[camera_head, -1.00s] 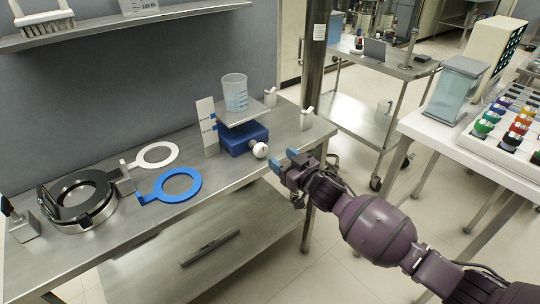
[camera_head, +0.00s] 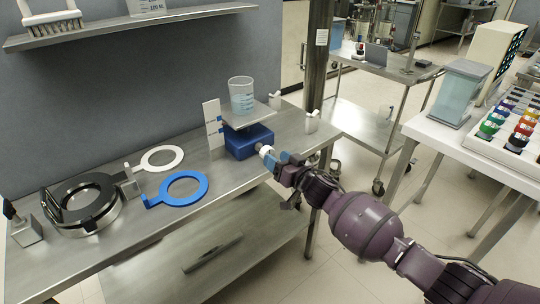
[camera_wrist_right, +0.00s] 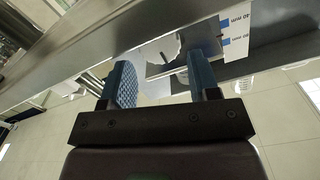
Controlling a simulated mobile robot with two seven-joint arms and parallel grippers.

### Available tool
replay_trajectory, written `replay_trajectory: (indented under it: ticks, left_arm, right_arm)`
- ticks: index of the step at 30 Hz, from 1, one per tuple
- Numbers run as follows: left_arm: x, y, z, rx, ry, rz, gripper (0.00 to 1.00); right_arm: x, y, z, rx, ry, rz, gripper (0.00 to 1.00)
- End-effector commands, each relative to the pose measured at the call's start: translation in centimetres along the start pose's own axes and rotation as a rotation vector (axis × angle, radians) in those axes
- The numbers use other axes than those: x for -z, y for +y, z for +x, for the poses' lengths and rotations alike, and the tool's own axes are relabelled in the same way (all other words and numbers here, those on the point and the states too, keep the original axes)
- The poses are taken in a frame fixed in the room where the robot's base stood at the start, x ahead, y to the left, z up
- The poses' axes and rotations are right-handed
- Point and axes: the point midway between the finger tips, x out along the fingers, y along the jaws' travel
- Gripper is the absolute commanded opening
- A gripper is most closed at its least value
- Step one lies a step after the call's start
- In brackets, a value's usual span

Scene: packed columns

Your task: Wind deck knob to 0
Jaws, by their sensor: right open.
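The white knob (camera_head: 265,150) sits on the front of a blue jack base (camera_head: 247,141). Above the base is a flat deck (camera_head: 262,114) with a clear beaker (camera_head: 241,95) on it. A white scale card with blue marks (camera_head: 212,122) stands left of the jack. My right gripper (camera_head: 279,158) is open, its blue fingertips close to the knob. In the right wrist view the white knob (camera_wrist_right: 163,48), with a dark pin, appears beyond and between the open fingers (camera_wrist_right: 163,78); contact cannot be told. My left gripper is out of view.
A blue ring (camera_head: 182,188), a white ring (camera_head: 162,159) and a dark round device (camera_head: 82,202) lie to the left on the steel bench (camera_head: 222,180). A small white-topped post (camera_head: 311,122) stands right of the jack. The bench's front edge runs below my gripper.

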Motion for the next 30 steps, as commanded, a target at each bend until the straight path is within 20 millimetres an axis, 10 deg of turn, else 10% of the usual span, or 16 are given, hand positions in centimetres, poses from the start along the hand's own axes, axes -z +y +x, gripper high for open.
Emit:
replay_trajectory:
  ticks: [20,30]
  left_arm:
    - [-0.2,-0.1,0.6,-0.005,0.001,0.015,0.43]
    - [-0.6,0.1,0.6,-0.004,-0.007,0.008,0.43]
  right_arm:
    - [0.1,0.0,3.8,0.0,0.001,0.0,0.56]
    - [0.0,0.0,3.8,0.0,0.0,-0.003,0.21]
